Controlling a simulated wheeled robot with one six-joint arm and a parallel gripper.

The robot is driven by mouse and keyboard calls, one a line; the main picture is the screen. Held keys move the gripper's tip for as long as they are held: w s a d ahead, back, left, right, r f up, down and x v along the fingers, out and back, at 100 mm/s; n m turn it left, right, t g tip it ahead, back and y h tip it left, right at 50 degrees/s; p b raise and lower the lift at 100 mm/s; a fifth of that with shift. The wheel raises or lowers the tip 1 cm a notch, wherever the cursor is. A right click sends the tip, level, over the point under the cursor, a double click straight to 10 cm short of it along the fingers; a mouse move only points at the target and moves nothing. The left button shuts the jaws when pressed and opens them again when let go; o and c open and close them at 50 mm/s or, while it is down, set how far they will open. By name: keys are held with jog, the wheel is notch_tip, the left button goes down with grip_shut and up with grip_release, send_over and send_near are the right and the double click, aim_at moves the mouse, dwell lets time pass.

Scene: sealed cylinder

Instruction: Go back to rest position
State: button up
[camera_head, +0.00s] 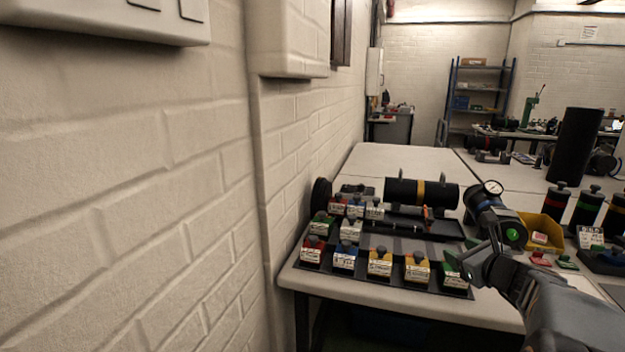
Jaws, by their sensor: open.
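My gripper (476,262) is at the right end of a black tray (325,272), at the table's front edge. My arm reaches in from the lower right. The gripper is open, and I see nothing held in it. It partly hides a green labelled block (454,272) at the tray's right end. A black cylinder with a yellow band (420,192) lies on its side behind the tray, apart from my gripper. Whether the fingertips touch the green block cannot be told.
Red (312,251), blue (345,256) and yellow (380,262) labelled blocks stand in the tray. A brick wall (130,200) fills the left. The table's far part (410,158) is clear.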

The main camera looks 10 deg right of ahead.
jog(key=s+a+r+n+g+y+p, duration=0.1)
jog(key=a+r+n+g+y+p, duration=0.15)
jog(key=a+n, duration=0.35)
jog(key=s+a+r+n+g+y+p, duration=0.1)
jog(key=s+a+r+n+g+p, duration=0.2)
jog(key=a, duration=0.5)
jog(key=s+a+r+n+g+h+p, duration=0.1)
jog(key=s+a+n+p, duration=0.4)
jog(key=n, duration=0.6)
jog(key=s+a+r+n+g+h+p, duration=0.1)
jog(key=s+a+n+g+h+p, duration=0.2)
jog(key=n, duration=0.8)
jog(key=shift+s+a+g+p, duration=0.9)
jog(key=shift+s+p, duration=0.7)
jog(key=shift+s, duration=0.8)
jog(key=shift+r, duration=0.15)
